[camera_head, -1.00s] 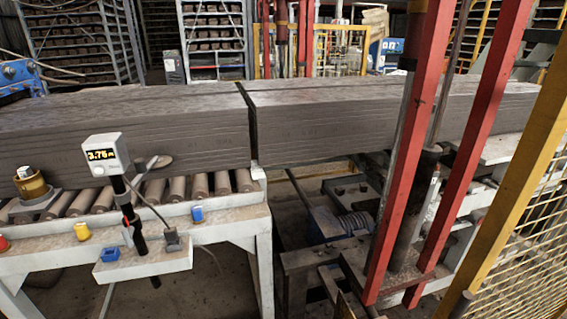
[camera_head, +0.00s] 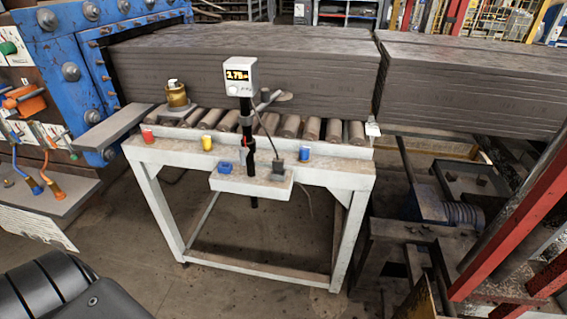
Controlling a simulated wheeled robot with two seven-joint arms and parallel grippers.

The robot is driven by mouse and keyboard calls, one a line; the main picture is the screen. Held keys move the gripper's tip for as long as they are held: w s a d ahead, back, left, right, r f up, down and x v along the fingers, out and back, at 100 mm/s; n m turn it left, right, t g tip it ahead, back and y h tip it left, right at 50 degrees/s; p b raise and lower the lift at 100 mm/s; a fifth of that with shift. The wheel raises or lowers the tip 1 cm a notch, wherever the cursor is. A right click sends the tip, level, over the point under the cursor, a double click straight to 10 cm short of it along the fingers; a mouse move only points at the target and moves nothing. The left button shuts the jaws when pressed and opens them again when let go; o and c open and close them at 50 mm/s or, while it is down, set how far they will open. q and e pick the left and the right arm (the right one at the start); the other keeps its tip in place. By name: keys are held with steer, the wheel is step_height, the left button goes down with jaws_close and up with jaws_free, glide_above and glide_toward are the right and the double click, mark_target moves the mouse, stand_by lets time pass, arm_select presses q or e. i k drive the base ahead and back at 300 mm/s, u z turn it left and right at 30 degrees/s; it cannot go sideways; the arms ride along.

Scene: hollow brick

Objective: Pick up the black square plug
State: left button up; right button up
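The black square plug (camera_head: 278,167) stands on a small white shelf (camera_head: 250,186) at the front of a white roller table, near the shelf's right end. A thin dark cable runs up from it toward the white meter (camera_head: 240,76) with a lit display. A blue square socket piece (camera_head: 225,168) sits on the left part of the same shelf, apart from the plug. Neither of my grippers is in view.
Red (camera_head: 147,135), yellow (camera_head: 207,142) and blue (camera_head: 304,152) small parts line the front rail of the white table (camera_head: 345,170). A brass-coloured cylinder (camera_head: 177,95) stands at the left. Blue machinery (camera_head: 75,60) is at far left. Floor in front is clear.

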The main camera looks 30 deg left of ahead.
mark_target(278, 165)
steer(key=u, duration=1.45)
steer(key=k, duration=1)
steer(key=z, duration=0.45)
steer(key=i, duration=1.7)
steer(key=u, duration=0.8)
